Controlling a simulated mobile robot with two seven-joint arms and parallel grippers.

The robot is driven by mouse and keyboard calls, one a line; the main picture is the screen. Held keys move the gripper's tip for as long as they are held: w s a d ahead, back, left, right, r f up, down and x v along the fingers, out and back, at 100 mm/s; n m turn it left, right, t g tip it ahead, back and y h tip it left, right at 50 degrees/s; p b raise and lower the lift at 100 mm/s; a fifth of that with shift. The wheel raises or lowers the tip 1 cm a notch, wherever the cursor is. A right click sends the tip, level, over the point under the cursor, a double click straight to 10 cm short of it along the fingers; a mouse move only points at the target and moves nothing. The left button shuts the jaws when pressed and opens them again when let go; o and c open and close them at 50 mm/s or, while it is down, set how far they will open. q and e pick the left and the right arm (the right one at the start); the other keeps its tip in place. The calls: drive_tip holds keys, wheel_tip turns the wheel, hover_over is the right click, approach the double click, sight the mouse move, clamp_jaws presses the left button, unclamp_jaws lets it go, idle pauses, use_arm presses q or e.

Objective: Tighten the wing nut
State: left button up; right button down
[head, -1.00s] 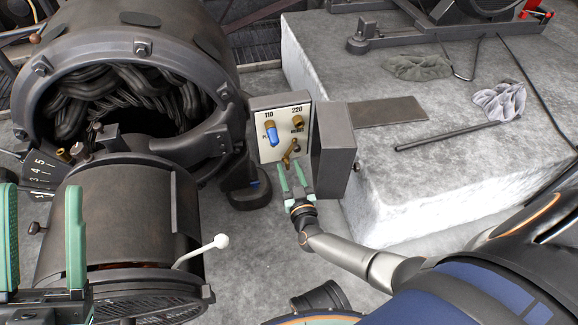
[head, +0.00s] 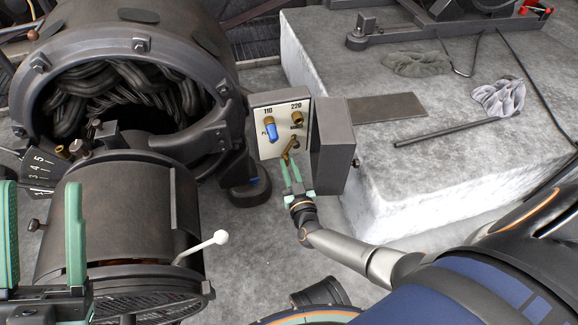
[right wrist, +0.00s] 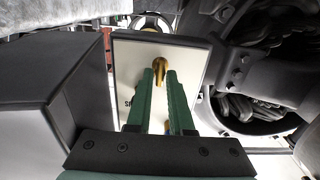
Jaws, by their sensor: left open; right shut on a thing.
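A brass wing nut (head: 290,147) is on the lower part of a white terminal panel (head: 267,150) marked 110 and 220. My right gripper (head: 289,161) is at it from below, with its green fingers closed around the brass. In the right wrist view the wing nut (right wrist: 159,70) shows between the fingertips, its edges partly hidden by them. A blue-capped post (head: 271,131) is under 110, and a brass knob (head: 297,118) is under 220. My left gripper (head: 40,235) is open and empty at the lower left, with its fingers wide apart.
The open box door (head: 334,147) stands just right of the panel. The dynamo (head: 135,40) and a white-knobbed lever (head: 220,238) are to the left. A concrete block (head: 400,190) at the right carries a rod (head: 440,133) and rags (head: 500,97).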

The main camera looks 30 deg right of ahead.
drive_tip(key=shift+m, duration=0.7)
drive_tip(key=c, duration=0.8)
unclamp_jaws()
drive_tip(key=shift+c, duration=0.2)
